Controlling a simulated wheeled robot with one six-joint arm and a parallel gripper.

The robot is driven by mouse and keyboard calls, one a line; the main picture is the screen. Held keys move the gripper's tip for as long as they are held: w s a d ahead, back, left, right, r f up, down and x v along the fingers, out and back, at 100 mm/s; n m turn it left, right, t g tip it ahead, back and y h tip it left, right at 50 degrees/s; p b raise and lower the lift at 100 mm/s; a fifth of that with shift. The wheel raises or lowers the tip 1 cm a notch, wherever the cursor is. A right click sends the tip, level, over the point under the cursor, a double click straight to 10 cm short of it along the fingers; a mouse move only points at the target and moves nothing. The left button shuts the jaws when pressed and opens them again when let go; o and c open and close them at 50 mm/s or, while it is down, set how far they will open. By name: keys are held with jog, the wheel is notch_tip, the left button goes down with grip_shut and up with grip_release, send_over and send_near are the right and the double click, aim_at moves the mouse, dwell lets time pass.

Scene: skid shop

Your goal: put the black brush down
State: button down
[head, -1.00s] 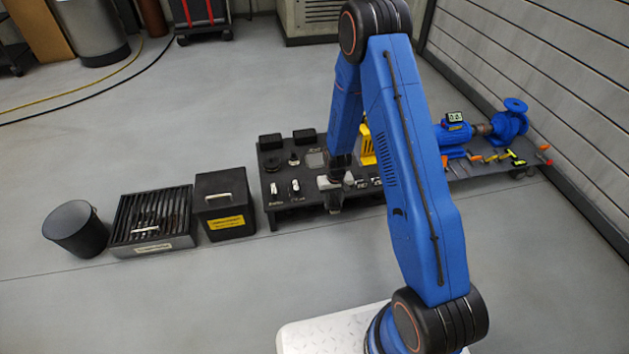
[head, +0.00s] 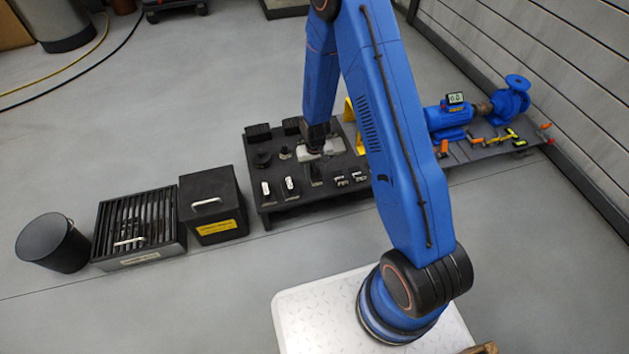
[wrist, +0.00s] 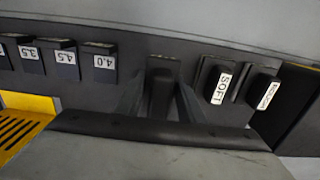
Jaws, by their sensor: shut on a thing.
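My gripper (wrist: 160,105) is shut on the black brush (wrist: 162,82), which stands out between the two dark fingers in the wrist view. In the head view my gripper (head: 316,168) is over the middle of the black bench top (head: 285,205), and the brush is too dark and small there to pick out clearly. In the wrist view the brush lies between the 4.0 block (wrist: 100,62) and the block labelled SOFT (wrist: 220,82). I cannot tell whether the brush touches the bench top.
A second labelled block (wrist: 264,92) stands beside the SOFT block. A yellow part (head: 351,112) stands behind my arm. A blue pump (head: 460,115) and several small tools are at the right. A black box (head: 212,205), a slatted tray (head: 138,225) and a bin (head: 53,243) stand left.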

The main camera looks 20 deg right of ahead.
jog(key=shift+f, duration=2.4)
jog(key=shift+f, duration=0.1)
jog(key=c, duration=1.2)
grip_release()
